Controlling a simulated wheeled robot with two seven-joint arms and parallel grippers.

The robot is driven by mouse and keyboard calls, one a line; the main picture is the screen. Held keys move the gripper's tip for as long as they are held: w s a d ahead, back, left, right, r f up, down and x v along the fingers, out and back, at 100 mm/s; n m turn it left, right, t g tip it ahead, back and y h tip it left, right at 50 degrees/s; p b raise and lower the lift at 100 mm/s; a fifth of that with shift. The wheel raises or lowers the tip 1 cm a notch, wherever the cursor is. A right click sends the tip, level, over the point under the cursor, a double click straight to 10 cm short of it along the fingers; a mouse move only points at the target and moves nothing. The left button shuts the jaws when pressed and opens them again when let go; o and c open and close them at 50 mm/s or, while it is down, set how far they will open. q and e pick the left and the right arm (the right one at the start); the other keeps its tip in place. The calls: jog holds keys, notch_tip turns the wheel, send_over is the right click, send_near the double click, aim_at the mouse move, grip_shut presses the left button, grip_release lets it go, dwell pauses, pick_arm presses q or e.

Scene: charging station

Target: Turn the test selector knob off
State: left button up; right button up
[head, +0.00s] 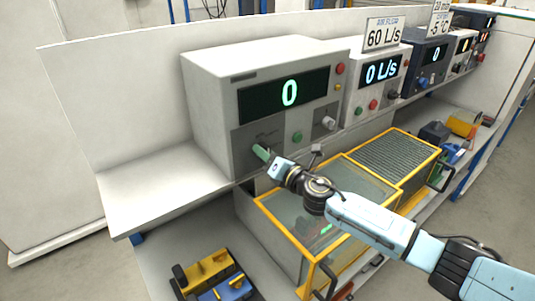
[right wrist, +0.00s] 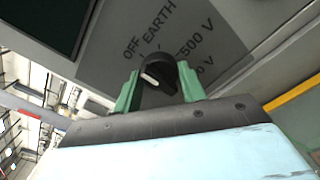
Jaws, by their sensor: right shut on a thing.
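The test selector knob (right wrist: 168,66) is black with a white mark and sits on a dark panel, with OFF, EARTH and 500 V printed around it and one more label partly hidden. I cannot tell for sure which label it points at. My right gripper (right wrist: 158,87) is shut on the knob, with a green finger on each side. In the head view, my right gripper (head: 262,153) reaches the lower left of the grey tester (head: 212,101), whose display reads 0. The knob is hidden there. My left gripper is not in view.
A yellow-framed enclosure (head: 262,203) stands below my right arm. More instruments, including a white one reading 0 L/s (head: 357,101), line the shelf to the right. Yellow and blue items (head: 210,272) lie at lower left. The shelf's left end (head: 150,190) is clear.

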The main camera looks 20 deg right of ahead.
dwell(0.5)
jog(key=o, duration=1)
jog(key=shift+s, duration=0.1)
jog(key=b+v, duration=0.1)
jog(key=v, duration=1.2)
jog(key=shift+s+b, duration=0.15)
jog(key=shift+b, duration=0.2)
